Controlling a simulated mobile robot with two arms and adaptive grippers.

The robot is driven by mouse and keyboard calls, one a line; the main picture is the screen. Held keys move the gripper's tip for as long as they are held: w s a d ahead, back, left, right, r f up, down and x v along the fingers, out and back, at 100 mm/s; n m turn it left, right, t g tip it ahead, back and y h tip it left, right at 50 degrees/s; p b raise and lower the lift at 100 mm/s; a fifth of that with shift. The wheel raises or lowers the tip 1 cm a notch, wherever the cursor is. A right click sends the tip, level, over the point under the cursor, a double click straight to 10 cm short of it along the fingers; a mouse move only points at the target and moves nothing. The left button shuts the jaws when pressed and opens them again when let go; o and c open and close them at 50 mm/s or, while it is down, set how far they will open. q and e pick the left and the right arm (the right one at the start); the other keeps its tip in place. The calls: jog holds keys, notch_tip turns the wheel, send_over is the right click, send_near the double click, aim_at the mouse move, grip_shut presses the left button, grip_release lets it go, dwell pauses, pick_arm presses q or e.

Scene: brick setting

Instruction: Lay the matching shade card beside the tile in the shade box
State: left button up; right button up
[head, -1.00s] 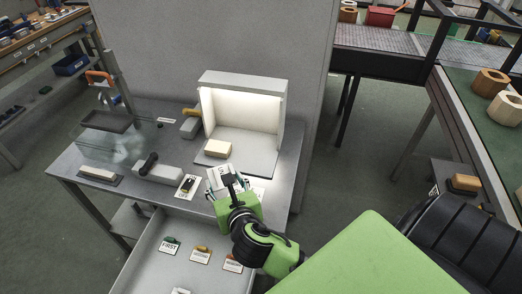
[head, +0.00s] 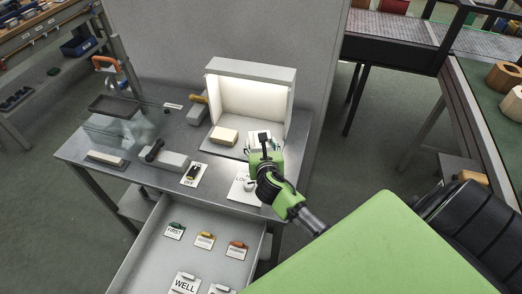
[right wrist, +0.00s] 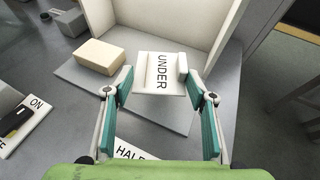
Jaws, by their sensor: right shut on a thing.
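The shade box (head: 250,72) is a lit, open-fronted light box on the metal bench. The tile (head: 224,137), a cream block, lies on the left of its floor; it also shows in the right wrist view (right wrist: 100,56). My right gripper (head: 264,143) reaches the right part of the box. It is shut on a white card marked UNDER (right wrist: 160,82), with fingers at the card's two sides (right wrist: 160,88). The card has a pale raised block at its right edge. It is right of the tile with a small gap; whether it touches the floor I cannot tell. My left gripper is out of view.
An open drawer (head: 150,262) below holds several labelled cards. A grey handled block (head: 163,158) stands on the bench.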

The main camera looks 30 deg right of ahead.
aim_at(261, 150)
jog(key=shift+w+d+f, duration=0.25)
jog(key=shift+w+f, duration=0.1)
jog(key=shift+f, duration=0.15)
jog(key=shift+w+d+f, duration=0.2)
jog(key=shift+w+f, duration=0.15)
jog(key=shift+f, duration=0.15)
jog(key=shift+w+d+f+b, duration=0.15)
jog(key=shift+f+b, duration=0.25)
jog(key=shift+f, duration=1.3)
jog(key=shift+f, duration=0.2)
jog(key=o, duration=0.9)
